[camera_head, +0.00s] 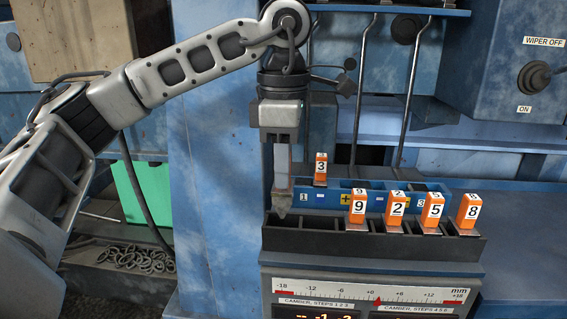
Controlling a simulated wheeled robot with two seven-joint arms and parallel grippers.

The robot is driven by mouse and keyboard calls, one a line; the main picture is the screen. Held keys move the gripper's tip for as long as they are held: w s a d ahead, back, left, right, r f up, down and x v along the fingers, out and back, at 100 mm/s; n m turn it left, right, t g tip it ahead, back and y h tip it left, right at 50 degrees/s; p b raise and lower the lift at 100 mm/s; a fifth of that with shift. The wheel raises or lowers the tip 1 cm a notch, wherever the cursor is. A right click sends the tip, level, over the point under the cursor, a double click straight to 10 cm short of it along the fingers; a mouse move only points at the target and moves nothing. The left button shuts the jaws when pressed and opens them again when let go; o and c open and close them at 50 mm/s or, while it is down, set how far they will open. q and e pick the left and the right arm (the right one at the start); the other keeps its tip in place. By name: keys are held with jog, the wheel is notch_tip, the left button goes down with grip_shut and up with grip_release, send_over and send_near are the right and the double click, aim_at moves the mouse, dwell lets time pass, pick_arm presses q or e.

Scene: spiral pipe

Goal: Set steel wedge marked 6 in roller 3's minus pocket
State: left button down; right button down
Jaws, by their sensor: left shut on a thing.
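My left gripper (282,190) points down at the left end of the blue pocket rack (320,199). It is shut on a grey piece (281,204) whose lower end shows below the fingers; no number can be read on it. The rack carries a "1" label at left, a yellow plus label and a "3" label (421,203) near its right end. The minus pocket at roller 3 cannot be made out behind the orange-topped wedges. A wedge marked 3 (320,168) stands upright at the rack's back. My right gripper is out of view.
Thin metal rods (407,100) rise behind the rack. A millimetre scale (370,294) sits below.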

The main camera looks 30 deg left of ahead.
aim_at(283, 199)
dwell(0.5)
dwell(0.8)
pick_arm(q)
jog(key=shift+f, duration=0.1)
jog(key=shift+f+b, duration=2)
jog(key=shift+f, duration=0.55)
jog(key=shift+f, duration=0.3)
jog(key=shift+f+b, duration=0.1)
jog(key=shift+b, duration=0.25)
jog(key=c, duration=1.2)
grip_release()
